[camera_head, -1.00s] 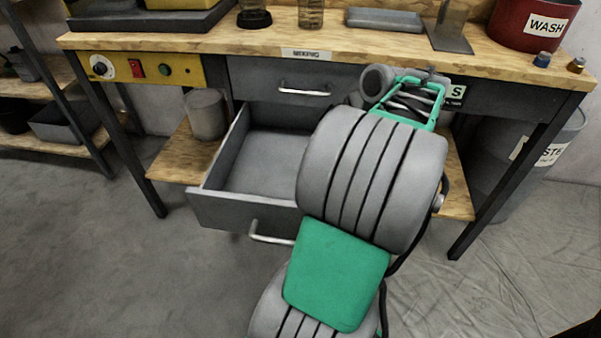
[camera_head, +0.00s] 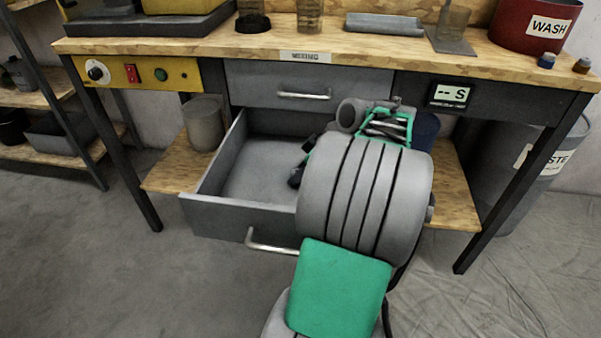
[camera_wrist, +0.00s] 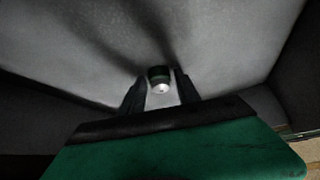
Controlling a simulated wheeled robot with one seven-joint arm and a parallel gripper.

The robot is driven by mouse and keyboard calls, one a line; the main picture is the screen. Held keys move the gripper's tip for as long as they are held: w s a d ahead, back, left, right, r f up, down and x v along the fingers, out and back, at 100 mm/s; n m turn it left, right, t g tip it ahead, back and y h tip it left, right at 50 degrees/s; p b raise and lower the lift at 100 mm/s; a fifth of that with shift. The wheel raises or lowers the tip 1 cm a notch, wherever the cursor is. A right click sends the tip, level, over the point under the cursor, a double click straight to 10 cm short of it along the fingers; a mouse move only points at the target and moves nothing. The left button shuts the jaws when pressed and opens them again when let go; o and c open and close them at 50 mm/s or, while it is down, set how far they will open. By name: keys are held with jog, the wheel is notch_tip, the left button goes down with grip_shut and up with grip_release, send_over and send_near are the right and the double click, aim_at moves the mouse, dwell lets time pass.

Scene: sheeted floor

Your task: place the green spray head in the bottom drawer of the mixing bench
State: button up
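The bottom drawer (camera_head: 240,215) of the mixing bench (camera_head: 250,42) is pulled out. The part of its inside that shows is bare. My gripper (camera_head: 298,165) is inside the drawer's opening, toward its right side, partly hidden behind my arm. In the wrist view my gripper (camera_wrist: 160,90) has its two dark fingers closed on the sides of the green spray head (camera_wrist: 159,73), a small dark green piece with a pale, shiny end. The grey drawer floor lies beyond it. The spray head cannot be made out in the head view.
The top drawer (camera_head: 290,95) is shut above. A grey canister (camera_head: 203,125) stands on the lower shelf left of the open drawer. The red WASH tub (camera_head: 520,30) and small caps are on the bench top. A grey waste bin (camera_head: 545,165) stands at right.

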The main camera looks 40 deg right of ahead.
jog(key=shift+o, duration=1.1)
jog(key=shift+r, duration=0.25)
jog(key=p+v, duration=0.5)
jog(key=v, duration=0.6)
jog(key=shift+s+r, duration=0.25)
jog(key=shift+r, duration=0.1)
jog(key=shift+d, duration=0.1)
